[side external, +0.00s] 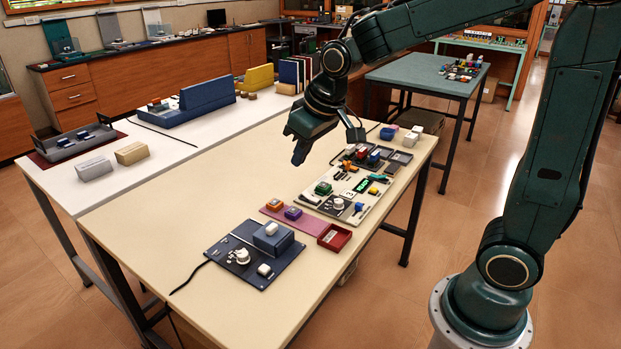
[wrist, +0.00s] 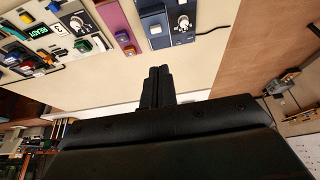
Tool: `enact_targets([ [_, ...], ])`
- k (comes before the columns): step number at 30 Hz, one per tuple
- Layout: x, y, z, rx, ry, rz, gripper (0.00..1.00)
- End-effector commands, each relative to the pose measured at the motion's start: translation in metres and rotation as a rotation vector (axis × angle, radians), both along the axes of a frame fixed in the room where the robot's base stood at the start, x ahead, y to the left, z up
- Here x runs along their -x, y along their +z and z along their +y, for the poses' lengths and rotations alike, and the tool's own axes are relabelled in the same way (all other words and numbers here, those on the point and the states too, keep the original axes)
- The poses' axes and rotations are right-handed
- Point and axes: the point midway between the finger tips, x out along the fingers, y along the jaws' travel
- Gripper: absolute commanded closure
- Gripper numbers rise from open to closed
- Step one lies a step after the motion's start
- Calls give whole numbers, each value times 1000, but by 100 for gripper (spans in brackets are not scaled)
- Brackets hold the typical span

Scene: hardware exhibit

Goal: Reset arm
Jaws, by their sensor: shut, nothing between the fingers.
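My gripper (side external: 301,152) hangs over the cream table (side external: 150,215), on the far side of the exhibit boards and apart from them. In the wrist view my gripper (wrist: 161,72) shows its two dark fingers together, shut with nothing between them. The dark green arm reaches in from the right and bends down at the wrist. The table top below the fingers is bare.
A dark blue board (side external: 255,254) with a knob lies at the table front. A purple mat (side external: 291,222), a red tray (side external: 334,237) and a pale control board (side external: 346,193) lie behind it. A teal table (side external: 425,76) stands at the back right. The table's left part is clear.

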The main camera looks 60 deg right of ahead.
Motion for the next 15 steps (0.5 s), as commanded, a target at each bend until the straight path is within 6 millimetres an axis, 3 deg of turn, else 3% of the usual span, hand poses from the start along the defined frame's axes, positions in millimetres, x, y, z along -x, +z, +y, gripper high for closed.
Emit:
enact_targets([
  [6, 48, 25, 3, 0, 1, -25, 100],
  [15, 113, 42, 6, 0, 0, -50, 100],
])
